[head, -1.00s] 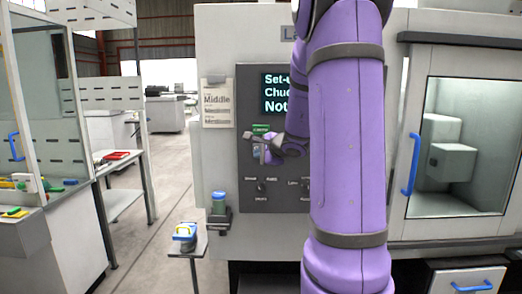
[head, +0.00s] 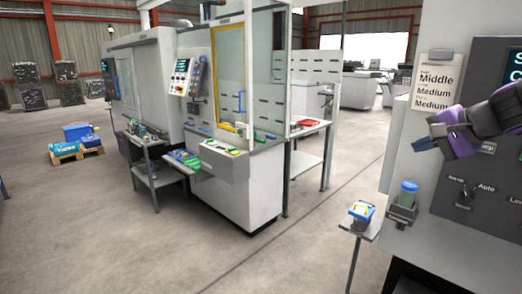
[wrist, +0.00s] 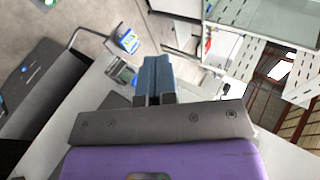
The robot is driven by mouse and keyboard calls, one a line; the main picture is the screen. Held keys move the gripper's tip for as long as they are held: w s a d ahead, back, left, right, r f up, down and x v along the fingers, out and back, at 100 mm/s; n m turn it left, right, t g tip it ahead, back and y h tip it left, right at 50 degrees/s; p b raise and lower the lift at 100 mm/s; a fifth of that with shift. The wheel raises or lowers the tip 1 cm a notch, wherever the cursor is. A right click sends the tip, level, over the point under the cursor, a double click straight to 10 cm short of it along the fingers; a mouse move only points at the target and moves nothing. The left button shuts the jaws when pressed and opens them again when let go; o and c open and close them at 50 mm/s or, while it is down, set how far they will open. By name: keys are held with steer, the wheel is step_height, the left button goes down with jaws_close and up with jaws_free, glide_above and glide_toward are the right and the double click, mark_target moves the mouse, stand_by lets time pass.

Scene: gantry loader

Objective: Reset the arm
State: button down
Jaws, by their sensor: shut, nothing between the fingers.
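My gripper (head: 423,144) shows at the right of the head view, at the end of my purple arm. It is held in front of the machine's control panel (head: 455,215), below the paper card (head: 437,80) that reads Middle, Medium, Medium. In the wrist view its blue-grey fingers (wrist: 156,75) are together with nothing between them. I cannot tell from these views whether it touches the panel.
A blue-capped container (head: 408,188) sits in a holder on the machine's side. A small stand (head: 360,228) bears a blue and yellow item. Another machine (head: 245,185) with trays stands left of centre.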

steer(key=s+a+n+g+h, duration=0.1)
steer(key=s+a+n, duration=0.2)
steer(key=s, duration=0.3)
steer(key=s+a+f+n+g+h, duration=0.1)
steer(key=s+a+n+g+h, duration=0.1)
steer(key=s+n, duration=0.3)
steer(key=s+a+n+g+h, duration=0.1)
steer(key=s+a+n, duration=0.3)
steer(key=s, duration=0.4)
steer(key=shift+s+a+f, duration=0.2)
steer(key=shift+f, duration=0.05)
steer(key=shift+d, duration=0.1)
